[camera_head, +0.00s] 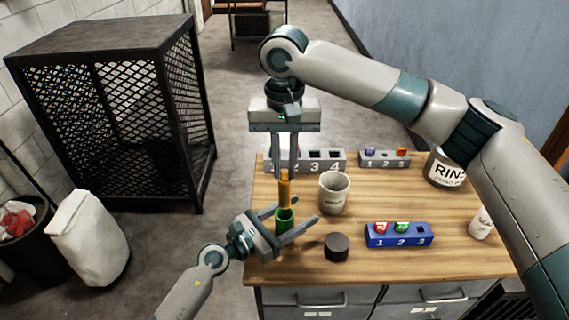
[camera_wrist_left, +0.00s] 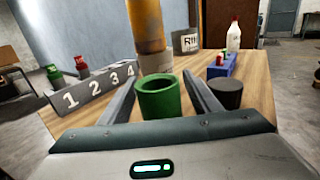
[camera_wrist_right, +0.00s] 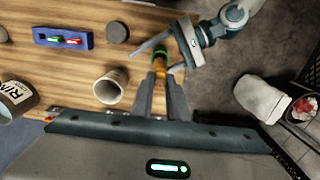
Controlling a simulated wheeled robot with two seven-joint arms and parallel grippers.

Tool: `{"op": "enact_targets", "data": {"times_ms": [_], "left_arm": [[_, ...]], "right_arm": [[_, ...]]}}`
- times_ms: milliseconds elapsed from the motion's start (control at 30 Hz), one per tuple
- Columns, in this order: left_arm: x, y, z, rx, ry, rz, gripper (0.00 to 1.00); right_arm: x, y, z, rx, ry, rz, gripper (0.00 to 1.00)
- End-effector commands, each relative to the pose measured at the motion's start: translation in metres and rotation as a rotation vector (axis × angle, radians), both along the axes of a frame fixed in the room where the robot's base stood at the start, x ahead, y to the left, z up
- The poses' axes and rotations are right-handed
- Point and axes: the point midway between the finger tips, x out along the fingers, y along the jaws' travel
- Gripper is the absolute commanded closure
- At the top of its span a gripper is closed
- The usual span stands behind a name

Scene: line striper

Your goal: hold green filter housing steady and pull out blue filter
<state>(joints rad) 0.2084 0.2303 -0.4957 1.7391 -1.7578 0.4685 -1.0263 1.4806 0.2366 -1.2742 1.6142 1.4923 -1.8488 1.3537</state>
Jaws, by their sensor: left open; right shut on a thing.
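The green housing (camera_head: 285,222) stands upright near the table's left edge. My left gripper (camera_head: 297,213) is open, its fingers on either side of the housing, with gaps in the left wrist view (camera_wrist_left: 160,100). My right gripper (camera_head: 286,176) points down from above and is shut on an orange-yellow cylinder (camera_head: 285,192). This cylinder has a pale grey lower end in the left wrist view (camera_wrist_left: 155,55). It is upright over the housing, whose mouth looks open and dark; I cannot tell the exact gap. No blue filter shows there.
A white cup (camera_head: 333,193) and black round cap (camera_head: 336,248) stand close to the right of the housing. A blue rack (camera_head: 398,240) holds red and green pieces. Grey numbered racks (camera_head: 325,161) line the back. A rinse tub (camera_head: 446,168) stands back right.

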Motion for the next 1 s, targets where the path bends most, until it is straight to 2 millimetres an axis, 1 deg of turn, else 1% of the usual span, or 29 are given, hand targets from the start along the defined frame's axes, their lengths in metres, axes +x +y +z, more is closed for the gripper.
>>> {"op": "enact_targets", "data": {"times_ms": [133,267,733,900,1000], "left_arm": [[-0.004,0.006,0.0,0.001,-0.001,0.0,0.43],[-0.013,0.018,-0.001,0.002,0.001,0.001,0.43],[-0.058,0.081,-0.001,0.002,0.002,0.0,0.43],[-0.067,0.093,-0.001,0.0,0.001,0.0,0.43],[-0.07,0.096,0.0,0.001,0.0,0.0,0.43]], "right_arm": [[0.0,0.0,0.0,0.0,0.0,0.0,1.0],[0.0,0.0,0.0,0.0,0.0,0.0,1.0],[0.0,0.0,0.0,0.0,0.0,0.0,1.0],[0.0,0.0,0.0,0.0,0.0,0.0,1.0],[0.0,0.0,0.0,0.0,0.0,0.0,1.0]]}}
